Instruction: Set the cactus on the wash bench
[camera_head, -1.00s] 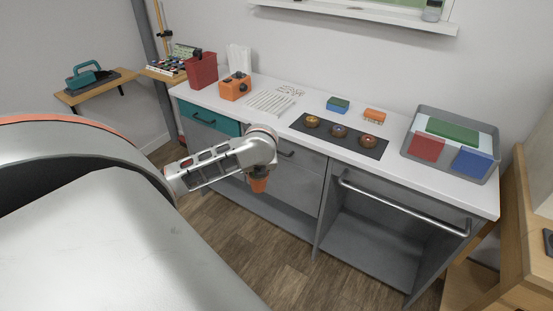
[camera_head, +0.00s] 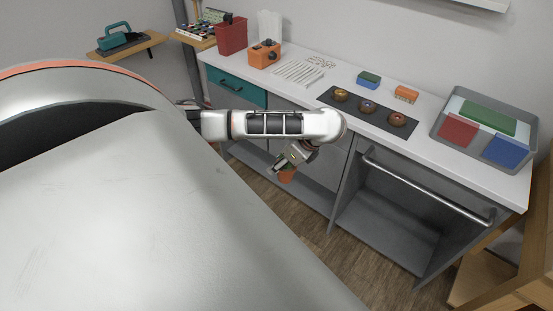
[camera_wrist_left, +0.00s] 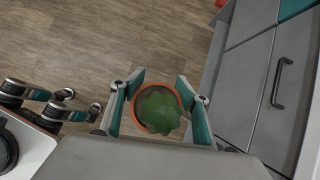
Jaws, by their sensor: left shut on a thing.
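My left gripper (camera_head: 284,166) is shut on the cactus pot in front of the bench, below the level of its top. In the left wrist view the cactus (camera_wrist_left: 158,110) is a green, lobed plant in a round terracotta pot, between the two teal-lined fingers of the left gripper (camera_wrist_left: 157,108). In the head view only a bit of the orange pot (camera_head: 287,176) shows beneath the gripper. A long bench (camera_head: 437,154) with a white top and grey cabinets runs along the wall.
The bench top holds a red holder (camera_head: 231,36), an orange box (camera_head: 264,55), white rods, a dark mat (camera_head: 366,117) with three round items, two sponges (camera_head: 369,79) and a grey tray (camera_head: 443,125). A rail (camera_head: 425,188) crosses the open bay. Wood floor lies in front.

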